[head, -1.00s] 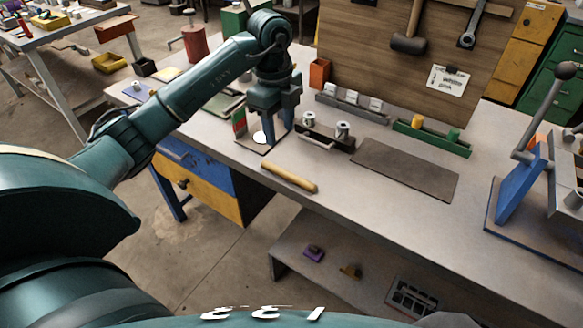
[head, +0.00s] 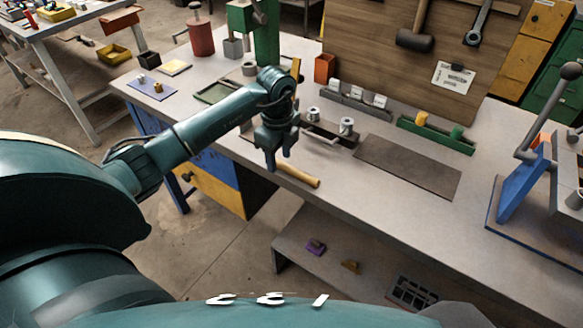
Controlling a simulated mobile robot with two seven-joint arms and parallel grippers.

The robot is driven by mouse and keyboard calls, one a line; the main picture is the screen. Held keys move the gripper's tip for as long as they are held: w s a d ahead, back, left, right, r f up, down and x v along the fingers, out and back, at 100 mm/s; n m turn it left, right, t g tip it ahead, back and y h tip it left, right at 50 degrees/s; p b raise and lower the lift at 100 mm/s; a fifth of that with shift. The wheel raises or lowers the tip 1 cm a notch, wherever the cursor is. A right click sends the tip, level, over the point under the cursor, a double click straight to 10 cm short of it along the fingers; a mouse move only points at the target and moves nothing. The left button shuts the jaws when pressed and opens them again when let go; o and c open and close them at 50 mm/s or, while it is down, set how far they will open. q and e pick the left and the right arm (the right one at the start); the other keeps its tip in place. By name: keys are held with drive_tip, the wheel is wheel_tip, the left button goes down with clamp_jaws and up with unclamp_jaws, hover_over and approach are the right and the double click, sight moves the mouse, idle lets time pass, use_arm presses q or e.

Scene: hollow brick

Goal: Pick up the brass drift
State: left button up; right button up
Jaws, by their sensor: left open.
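The brass drift (head: 303,177), a short yellow-tan rod, lies near the front edge of the workbench, in the middle of the head view. My left gripper (head: 280,161) points down over the rod's left end and hides that end. Its jaws are open with nothing seen between them. I cannot tell how far above the rod the fingertips are. My right gripper is not in view.
A dark block with two metal cylinders (head: 346,126) stands behind the rod. Right of it lie a bare grey mat (head: 408,166) and a green tray (head: 437,134). A blue lever press (head: 523,190) stands far right. The bench front right of the rod is clear.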

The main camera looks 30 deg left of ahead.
use_arm(q)
drive_tip(key=shift+f, duration=0.5)
drive_tip(key=shift+c, duration=0.2)
clamp_jaws()
drive_tip(key=shift+r, duration=0.1)
